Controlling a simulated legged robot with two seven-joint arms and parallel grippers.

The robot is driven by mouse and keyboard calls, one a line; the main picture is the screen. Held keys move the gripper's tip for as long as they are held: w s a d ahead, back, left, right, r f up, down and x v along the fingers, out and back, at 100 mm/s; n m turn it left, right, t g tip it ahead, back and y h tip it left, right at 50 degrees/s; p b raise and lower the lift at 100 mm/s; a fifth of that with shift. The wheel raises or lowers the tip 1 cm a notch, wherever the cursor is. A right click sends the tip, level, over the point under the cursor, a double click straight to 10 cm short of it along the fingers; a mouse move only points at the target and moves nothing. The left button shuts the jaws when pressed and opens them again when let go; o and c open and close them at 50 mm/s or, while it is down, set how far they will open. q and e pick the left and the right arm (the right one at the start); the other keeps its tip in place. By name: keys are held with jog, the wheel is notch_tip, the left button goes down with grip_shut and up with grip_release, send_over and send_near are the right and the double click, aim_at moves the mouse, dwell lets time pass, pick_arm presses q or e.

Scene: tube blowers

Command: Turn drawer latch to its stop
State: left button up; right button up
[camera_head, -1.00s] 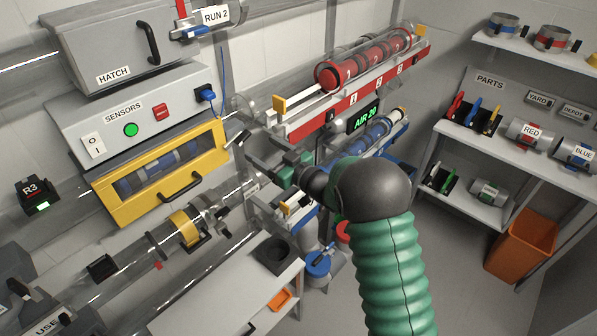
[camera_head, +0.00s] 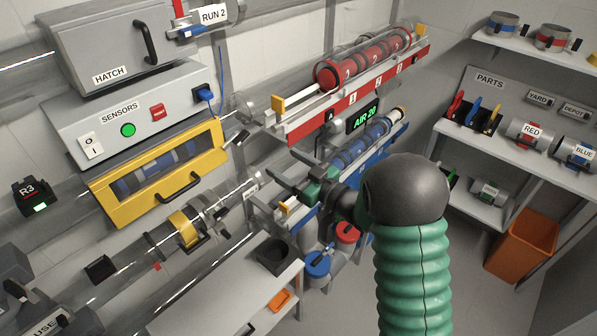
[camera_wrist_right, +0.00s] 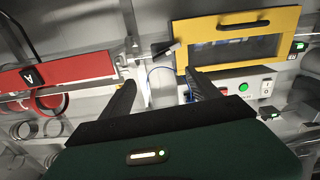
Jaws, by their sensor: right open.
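The yellow-framed drawer (camera_head: 160,172) with a clear window and dark handle is on the wall under the sensors panel. A small dark lever (camera_head: 240,137), which looks like the drawer latch, sits just off its right end. In the right wrist view the lever (camera_wrist_right: 165,48) points toward the drawer (camera_wrist_right: 240,40) at a slant. My right gripper (camera_head: 286,168) is open and empty, to the right of and below the lever in the head view. In the wrist view its fingers (camera_wrist_right: 162,82) are spread, with the lever beyond them and apart. My left gripper is out of view.
A red rack (camera_head: 350,88) with a clear tube stands right of the lever, with a blue rack (camera_head: 375,148) below. A clear pipe with a yellow collar (camera_head: 186,228) runs under the drawer. The parts shelf (camera_head: 500,150) is at the right.

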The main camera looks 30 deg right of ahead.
jog(key=v, duration=0.3)
jog(key=shift+s+r, duration=0.1)
jog(key=shift+s, duration=0.35)
jog(key=b+v, duration=0.4)
jog(key=v, duration=1.2)
jog(key=shift+s, duration=0.35)
jog(key=shift+d, duration=0.15)
jog(key=shift+c, duration=0.4)
